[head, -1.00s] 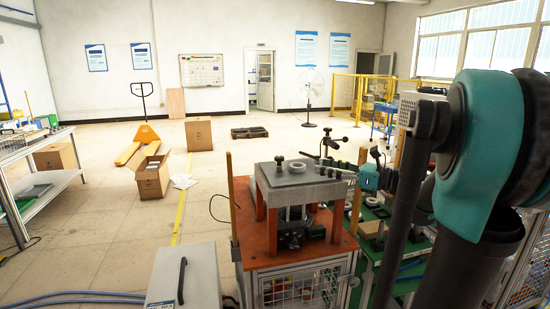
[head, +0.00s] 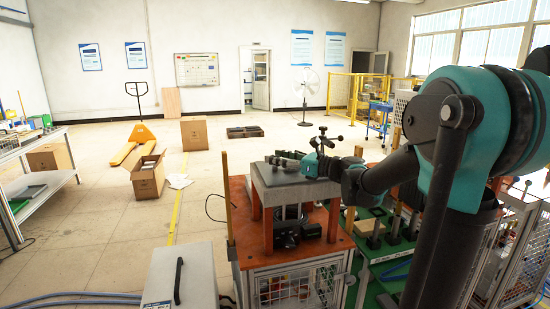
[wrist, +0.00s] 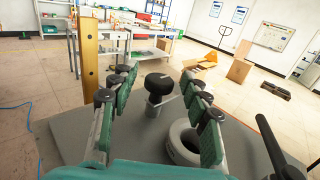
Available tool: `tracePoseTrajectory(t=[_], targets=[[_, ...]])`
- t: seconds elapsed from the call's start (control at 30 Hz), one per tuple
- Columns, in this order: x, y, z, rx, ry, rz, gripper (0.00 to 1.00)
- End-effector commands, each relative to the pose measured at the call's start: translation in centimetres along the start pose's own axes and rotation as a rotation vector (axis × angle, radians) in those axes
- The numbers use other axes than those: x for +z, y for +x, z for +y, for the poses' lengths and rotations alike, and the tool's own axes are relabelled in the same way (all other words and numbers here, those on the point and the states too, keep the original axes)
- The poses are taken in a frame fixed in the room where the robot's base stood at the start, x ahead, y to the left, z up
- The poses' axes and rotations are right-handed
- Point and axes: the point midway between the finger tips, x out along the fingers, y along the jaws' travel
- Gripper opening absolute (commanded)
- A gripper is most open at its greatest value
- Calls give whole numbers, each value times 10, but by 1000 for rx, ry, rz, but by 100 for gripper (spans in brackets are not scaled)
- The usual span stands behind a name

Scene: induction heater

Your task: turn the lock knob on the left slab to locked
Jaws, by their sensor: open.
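The grey slab (head: 291,193) sits on posts above an orange-red stand, and its top is partly covered by my arm in the head view. In the wrist view the slab (wrist: 62,125) fills the foreground. The lock knob (wrist: 158,84), a round black cap on a short grey stem, stands upright on it. A pale ring (wrist: 184,145) lies on the slab near the knob, partly behind my right finger. My gripper (wrist: 158,75) is open, with one finger either side of the knob and visible gaps to both. In the head view my gripper (head: 290,158) is low over the slab.
A tall wooden post (head: 228,197) rises left of the stand; it also shows in the wrist view (wrist: 89,62). A dark handle (wrist: 273,145) is close at right in the wrist view. A grey box (head: 180,275) stands at front left. Floor beyond is mostly open.

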Motion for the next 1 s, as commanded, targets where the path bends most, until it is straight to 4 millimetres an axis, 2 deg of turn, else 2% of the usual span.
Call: tracePoseTrajectory(t=[0.13, 0.43, 0.8, 1.0], targets=[[0, 9, 0, 0, 0, 0, 47], [0, 11, 0, 0, 0, 0, 47], [0, 11, 0, -1, 0, 0, 1], [0, 11, 0, -9, 0, 0, 0]])
